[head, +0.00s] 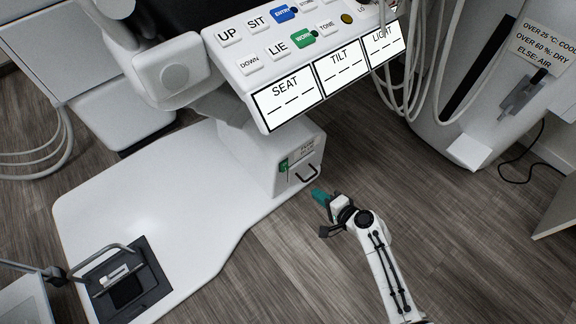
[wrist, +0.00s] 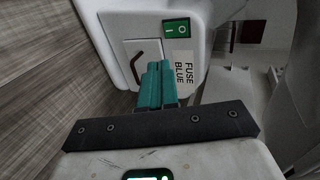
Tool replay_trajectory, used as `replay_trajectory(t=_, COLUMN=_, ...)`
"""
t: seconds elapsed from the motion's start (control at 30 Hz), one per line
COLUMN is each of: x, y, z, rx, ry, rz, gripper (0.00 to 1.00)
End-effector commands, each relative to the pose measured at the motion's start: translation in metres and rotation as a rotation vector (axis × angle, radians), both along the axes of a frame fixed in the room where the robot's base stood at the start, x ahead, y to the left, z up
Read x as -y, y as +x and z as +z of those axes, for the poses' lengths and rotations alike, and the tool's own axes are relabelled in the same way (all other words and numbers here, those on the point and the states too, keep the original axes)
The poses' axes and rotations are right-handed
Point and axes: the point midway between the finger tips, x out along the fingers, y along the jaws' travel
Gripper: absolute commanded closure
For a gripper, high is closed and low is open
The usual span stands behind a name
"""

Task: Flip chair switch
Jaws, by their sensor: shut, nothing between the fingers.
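The chair switch (head: 284,166) is a small green rocker on the end face of the white chair base box (head: 262,180). In the wrist view the green switch (wrist: 177,28) shows white I and O marks, beyond the fingertips and slightly right. My gripper (head: 319,193) has teal fingers, shut together and empty, in front of the box near its lower right corner. In the wrist view the closed gripper (wrist: 158,68) points at the box face, below the switch in the picture. I see no contact with the switch.
A dark bent handle (head: 307,173) sticks out of the box face beside the switch. A "FUSE BLUE" label (wrist: 184,70) is next to it. A control panel (head: 290,90) with labelled keys hangs above. A foot pedal (head: 122,286) lies at left. Wood floor (head: 300,260) is open around my arm.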

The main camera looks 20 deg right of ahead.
Motion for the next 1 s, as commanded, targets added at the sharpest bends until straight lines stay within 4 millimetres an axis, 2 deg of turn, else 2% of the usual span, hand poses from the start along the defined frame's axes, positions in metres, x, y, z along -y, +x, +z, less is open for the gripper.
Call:
replay_trajectory(t=0.27, x=-0.001, y=0.001, z=-0.001, rx=0.001, ry=-0.002, rz=0.003, gripper=1.00)
replay_trajectory(t=0.43, x=-0.005, y=0.013, z=-0.008, rx=0.001, ry=-0.003, rz=0.005, gripper=1.00)
replay_trajectory(t=0.9, x=-0.030, y=0.090, z=-0.045, rx=0.002, ry=-0.002, rz=0.004, gripper=1.00)
replay_trajectory(t=1.0, x=-0.035, y=0.105, z=-0.044, rx=0.002, ry=-0.004, rz=0.005, gripper=1.00)
